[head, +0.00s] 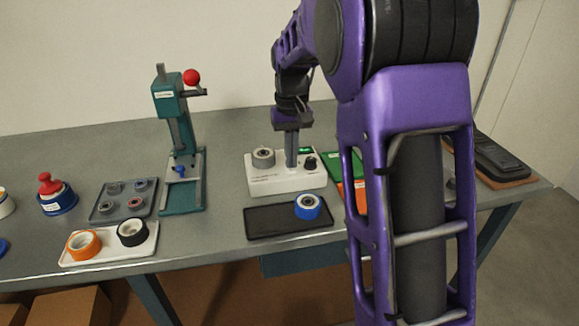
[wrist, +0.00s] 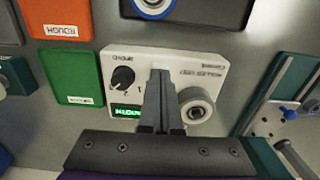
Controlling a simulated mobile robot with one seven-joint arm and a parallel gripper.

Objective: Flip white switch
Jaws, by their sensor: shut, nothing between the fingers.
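A white box device (head: 285,184) stands on the table under my gripper. In the wrist view the white box (wrist: 190,69) carries a black dial (wrist: 122,77), a lit green display (wrist: 127,111) and a grey-and-white roller (wrist: 196,105). My gripper (head: 291,164) points down at the box, between roller and dial. Its fingers (wrist: 160,76) are shut with nothing between them, and their tips are at or just above the box top; I cannot tell whether they touch. No white switch stands out clearly; the fingers cover the middle of the box.
A black tray (head: 270,224) with a blue-rimmed wheel (head: 308,207) lies in front of the box. A green press (head: 182,198) with a red ball stands to the left. Green (wrist: 71,77) and orange (wrist: 62,16) panels lie beside the box.

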